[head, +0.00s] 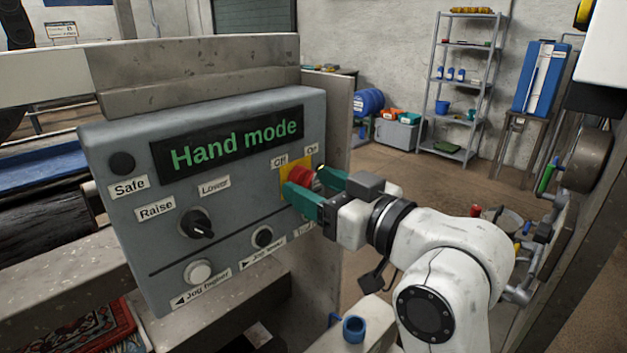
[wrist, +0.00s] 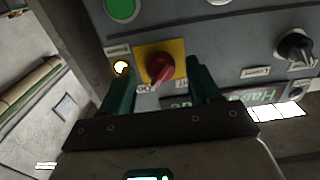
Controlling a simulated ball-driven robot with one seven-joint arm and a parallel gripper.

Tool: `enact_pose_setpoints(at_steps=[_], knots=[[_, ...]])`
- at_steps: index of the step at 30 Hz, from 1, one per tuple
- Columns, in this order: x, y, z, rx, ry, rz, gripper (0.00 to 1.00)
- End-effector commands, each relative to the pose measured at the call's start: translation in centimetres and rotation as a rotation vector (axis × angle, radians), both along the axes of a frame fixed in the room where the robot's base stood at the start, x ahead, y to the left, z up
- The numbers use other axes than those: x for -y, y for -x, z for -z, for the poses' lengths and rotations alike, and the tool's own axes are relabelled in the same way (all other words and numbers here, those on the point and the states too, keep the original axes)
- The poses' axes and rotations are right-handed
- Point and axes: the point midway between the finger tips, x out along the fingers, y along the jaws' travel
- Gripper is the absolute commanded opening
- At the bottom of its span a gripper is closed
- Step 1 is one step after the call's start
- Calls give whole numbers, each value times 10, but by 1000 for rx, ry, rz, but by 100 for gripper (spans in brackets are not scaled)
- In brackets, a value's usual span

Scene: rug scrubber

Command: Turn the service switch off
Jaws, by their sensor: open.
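The service switch is a red knob (head: 299,173) on a yellow plate, at the right of a grey control panel (head: 130,225), with Off and On labels above it. In the wrist view the red knob (wrist: 160,67) shows upside down, its handle tilted toward the lower-left label, which seems to be On. My gripper (head: 308,181) is at the switch with its teal fingers open. In the wrist view the gripper (wrist: 161,78) has one finger on each side of the knob, with gaps visible. I cannot tell how deep the fingertips reach. The fingers partly hide the knob in the head view.
The panel display (head: 235,142) reads "Hand mode" in green. A black selector knob (head: 197,224), a white button (head: 198,272) and a dark button (head: 262,237) sit left of and below the switch. A small lamp (wrist: 121,68) glows beside the yellow plate.

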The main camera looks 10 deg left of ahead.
Motion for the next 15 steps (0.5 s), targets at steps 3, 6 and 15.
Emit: enact_pose_setpoints(at_steps=[3, 6, 15], knots=[[-6, -4, -1, 1, 0, 0, 62], [-7, -5, 0, 1, 0, 1, 62], [-7, -5, 0, 1, 1, 1, 52]])
